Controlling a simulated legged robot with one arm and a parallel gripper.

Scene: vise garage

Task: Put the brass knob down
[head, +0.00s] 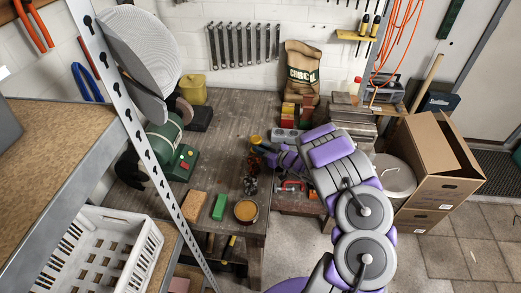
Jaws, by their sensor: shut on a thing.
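My gripper (264,149) reaches in from the right over the right part of the wooden workbench (222,108). It is shut. A small yellow, brass-coloured piece (256,139) shows at its fingertips and looks like the brass knob. The gripper and the distance partly hide it, and I cannot tell whether it touches the bench. Small dark metal parts (250,186) lie on the bench just in front of the gripper.
An orange block (195,206), a green block (220,206) and a round amber tin (246,211) line the bench's front edge. A green grinder (168,140) stands left, a sack (302,70) at the back. Open bench lies left of my gripper. A cardboard box (432,160) stands right.

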